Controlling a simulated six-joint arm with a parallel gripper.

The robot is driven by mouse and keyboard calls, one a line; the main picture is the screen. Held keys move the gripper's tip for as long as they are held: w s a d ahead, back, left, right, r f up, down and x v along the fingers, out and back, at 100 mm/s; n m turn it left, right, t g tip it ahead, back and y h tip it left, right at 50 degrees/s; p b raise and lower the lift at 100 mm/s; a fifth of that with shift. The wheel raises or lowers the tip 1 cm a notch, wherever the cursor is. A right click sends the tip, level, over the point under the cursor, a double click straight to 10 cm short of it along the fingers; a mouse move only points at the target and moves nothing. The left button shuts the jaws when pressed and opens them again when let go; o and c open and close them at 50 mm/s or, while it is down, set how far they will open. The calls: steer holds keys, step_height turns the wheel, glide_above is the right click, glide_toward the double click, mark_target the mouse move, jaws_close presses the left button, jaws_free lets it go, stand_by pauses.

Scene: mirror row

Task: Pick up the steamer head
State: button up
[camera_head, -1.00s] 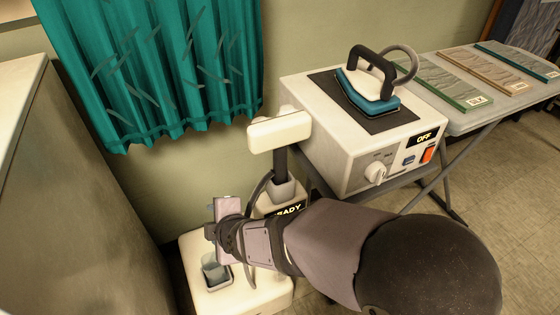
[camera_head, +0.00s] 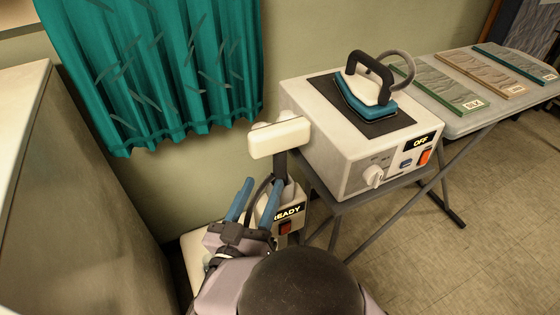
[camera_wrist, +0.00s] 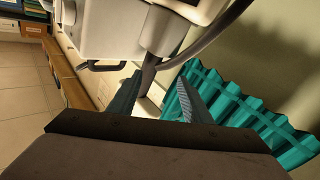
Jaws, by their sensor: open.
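The steamer head (camera_head: 279,138) is a white, rounded block on a dark upright handle (camera_head: 280,165). It stands in the steamer base, which carries a READY sign (camera_head: 289,212). My gripper (camera_head: 264,186) is open, with two blue fingers pointing up at the handle, below the white block. In the wrist view my gripper (camera_wrist: 160,78) has a dark rod between or just beyond its fingers. I cannot tell whether the fingers straddle it or touch it. My arm hides much of the base.
A white ironing station (camera_head: 345,158) marked OFF stands close on the right, with a blue iron (camera_head: 366,100) on top. A folding table (camera_head: 455,116) with fabric boards is beyond. A teal curtain (camera_head: 150,70) hangs at the left. A pale cabinet (camera_head: 75,190) stands at the left.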

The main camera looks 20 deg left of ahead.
mark_target(277, 163)
steer(key=w+r+m, duration=0.1)
steer(key=w+d+r+m, duration=0.1)
steer(key=w+r+m+h+p, duration=0.1)
steer(key=r, duration=0.1)
steer(key=shift+w+d+g, duration=0.3)
steer(key=shift+d+g, duration=0.05)
steer(key=shift+g, duration=0.05)
steer(key=shift+w+r, duration=0.1)
steer(key=shift+w, duration=3.55)
jaws_close()
